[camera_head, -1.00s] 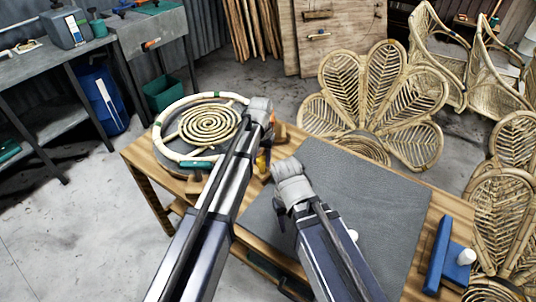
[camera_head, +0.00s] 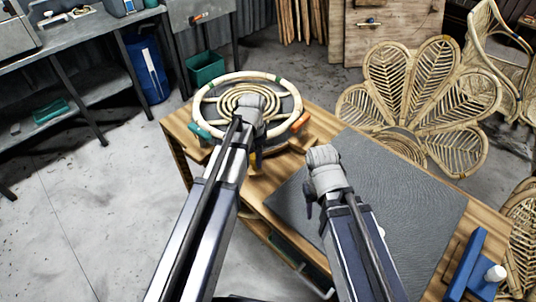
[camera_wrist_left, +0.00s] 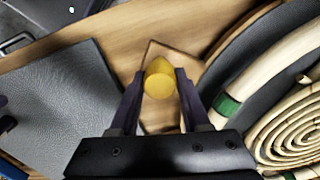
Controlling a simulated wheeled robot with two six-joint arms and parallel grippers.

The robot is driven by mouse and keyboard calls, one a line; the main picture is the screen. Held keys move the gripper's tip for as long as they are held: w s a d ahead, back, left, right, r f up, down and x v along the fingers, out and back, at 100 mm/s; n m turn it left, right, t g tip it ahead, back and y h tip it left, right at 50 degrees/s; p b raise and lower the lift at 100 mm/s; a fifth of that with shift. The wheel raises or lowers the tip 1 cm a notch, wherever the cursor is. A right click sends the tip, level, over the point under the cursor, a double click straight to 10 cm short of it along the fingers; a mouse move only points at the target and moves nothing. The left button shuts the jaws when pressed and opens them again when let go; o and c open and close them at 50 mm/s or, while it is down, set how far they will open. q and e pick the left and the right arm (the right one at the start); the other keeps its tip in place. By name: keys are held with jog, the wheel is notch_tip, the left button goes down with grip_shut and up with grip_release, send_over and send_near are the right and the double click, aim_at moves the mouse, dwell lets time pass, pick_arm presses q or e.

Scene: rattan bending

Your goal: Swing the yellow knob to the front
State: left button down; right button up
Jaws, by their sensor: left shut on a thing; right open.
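The yellow knob (camera_wrist_left: 160,80) sits between the two dark fingers of my left gripper (camera_wrist_left: 157,92) in the left wrist view. The fingers are closed on its sides. In the head view my left wrist (camera_head: 249,108) hangs over the near part of the round turntable and hides most of the knob. A pale rattan ring (camera_head: 206,97) and a rattan spiral (camera_head: 287,158) rest on the turntable; they also show at the right of the left wrist view. My right gripper (camera_head: 310,197) is above the grey mat, open, its fingers small and partly hidden.
The wooden bench (camera_head: 440,258) carries the dark grey mat (camera_head: 420,215) and a blue fixture (camera_head: 447,258) at its right end. Rattan chairs (camera_head: 425,90) stand behind. A metal table (camera_head: 60,60) and a green bin (camera_head: 205,68) are at the left.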

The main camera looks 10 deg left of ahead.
pick_arm(q)
jog(key=w+a+m, duration=0.1)
jog(key=a+m, duration=0.2)
jog(key=a, duration=0.5)
jog(key=a+m, duration=0.3)
jog(key=a, duration=0.6)
jog(key=w+a+m, duration=0.1)
jog(key=a+m, duration=0.2)
jog(key=a, duration=0.5)
jog(key=shift+w+a+m, duration=0.25)
jog(key=shift+w+m, duration=0.05)
jog(key=shift+w+a+m, duration=0.3)
jog(key=shift+w+a, duration=0.15)
jog(key=shift+a, duration=0.35)
jog(key=shift+c, duration=1.8)
grip_release()
jog(key=shift+r, duration=0.15)
pick_arm(e)
jog(key=shift+r, duration=0.15)
